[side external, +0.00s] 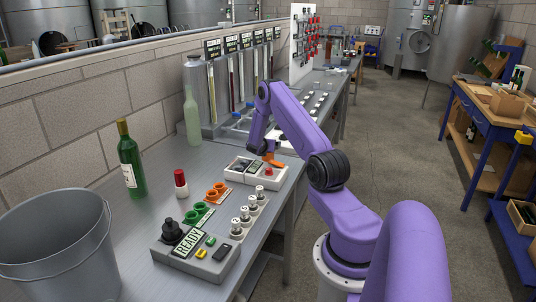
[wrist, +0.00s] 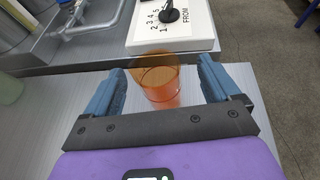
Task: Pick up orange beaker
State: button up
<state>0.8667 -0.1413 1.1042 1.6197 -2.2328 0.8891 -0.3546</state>
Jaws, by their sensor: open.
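The orange beaker (wrist: 160,88) is see-through and stands on the metal bench top in the wrist view. My gripper (wrist: 162,70) is open, with one blue finger on each side of it. The beaker lies between the fingers, and I see gaps on both sides, so no grip shows. In the side view a small orange patch (side external: 274,161) shows below the end of my arm and is probably the beaker. My gripper's fingers are hard to make out there.
A white panel with numbers and a black knob (wrist: 172,14) lies just beyond the beaker. In the side view, a white-framed box (side external: 240,169), orange cups (side external: 216,192), a green bottle (side external: 131,160), a READY control box (side external: 195,250) and a metal bucket (side external: 60,250) stand on the bench.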

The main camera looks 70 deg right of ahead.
jog(key=shift+w+x, duration=0.2)
jog(key=shift+x, duration=2.35)
jog(key=c, duration=1.1)
